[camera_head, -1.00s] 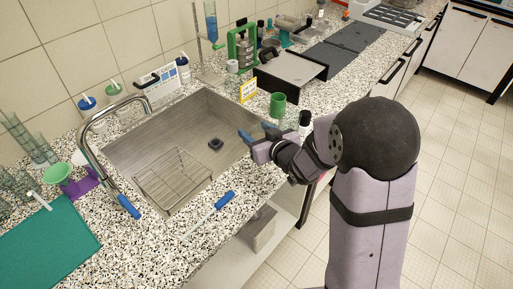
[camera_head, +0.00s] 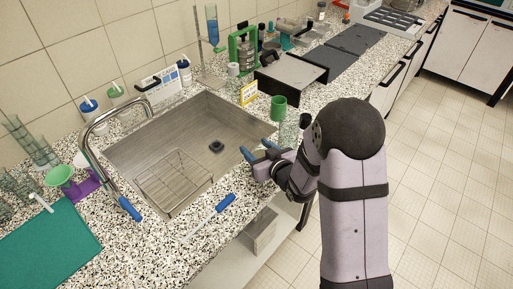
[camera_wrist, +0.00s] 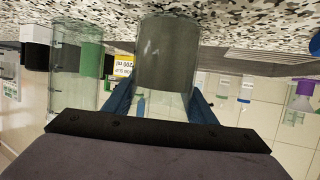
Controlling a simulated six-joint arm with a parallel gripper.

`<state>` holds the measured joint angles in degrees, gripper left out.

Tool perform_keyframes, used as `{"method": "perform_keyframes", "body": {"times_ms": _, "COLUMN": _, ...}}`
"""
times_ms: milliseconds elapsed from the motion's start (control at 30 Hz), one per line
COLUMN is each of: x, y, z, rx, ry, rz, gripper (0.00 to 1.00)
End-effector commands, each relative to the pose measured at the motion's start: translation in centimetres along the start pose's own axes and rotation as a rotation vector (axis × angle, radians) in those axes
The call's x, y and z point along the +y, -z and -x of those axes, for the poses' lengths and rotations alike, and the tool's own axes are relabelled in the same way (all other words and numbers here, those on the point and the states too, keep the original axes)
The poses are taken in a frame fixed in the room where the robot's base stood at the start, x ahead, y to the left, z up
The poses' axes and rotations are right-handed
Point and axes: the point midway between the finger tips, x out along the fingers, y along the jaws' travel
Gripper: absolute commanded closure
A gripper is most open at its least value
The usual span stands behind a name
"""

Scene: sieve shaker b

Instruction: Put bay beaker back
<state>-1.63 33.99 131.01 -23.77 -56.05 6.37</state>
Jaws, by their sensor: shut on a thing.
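A clear glass beaker (camera_wrist: 165,60) is between my gripper's blue fingers in the wrist view, where the counter appears at the top. Grey fills its part toward the counter; I cannot tell whether this is contents or background seen through the glass. My gripper (camera_head: 257,149) is shut on this beaker near the sink's front right edge. The held beaker is hardly visible in the head view. Another clear glass vessel (camera_head: 288,131) stands on the counter behind my gripper, also at left in the wrist view (camera_wrist: 70,85). A yellow sign (camera_head: 249,92) reading 200 ml in the wrist view (camera_wrist: 123,66) stands by the sink.
The steel sink (camera_head: 125,155) holds a wire rack (camera_head: 172,178). A green cup (camera_head: 278,107) and a black-sided box (camera_head: 292,72) stand right of it. A tap (camera_head: 90,150) rises at left. A blue-handled tool (camera_head: 222,203) lies on the front counter.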

Motion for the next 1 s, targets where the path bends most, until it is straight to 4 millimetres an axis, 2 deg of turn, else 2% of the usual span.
{"method": "perform_keyframes", "body": {"times_ms": 467, "x": 0.02, "y": -0.36, "z": -0.20, "rx": 0.003, "ry": 0.000, "rz": 0.000, "gripper": 0.86}}
{"method": "perform_keyframes", "body": {"times_ms": 500, "x": 0.01, "y": -0.34, "z": -0.14, "rx": 0.000, "ry": 0.000, "rz": 0.000, "gripper": 0.39}}
{"method": "perform_keyframes", "body": {"times_ms": 533, "x": 0.01, "y": -0.33, "z": -0.13, "rx": 0.000, "ry": 0.000, "rz": 0.000, "gripper": 0.32}}
{"method": "perform_keyframes", "body": {"times_ms": 1000, "x": 0.01, "y": 0.15, "z": 0.06, "rx": 0.000, "ry": 0.000, "rz": 0.000, "gripper": 0.30}}
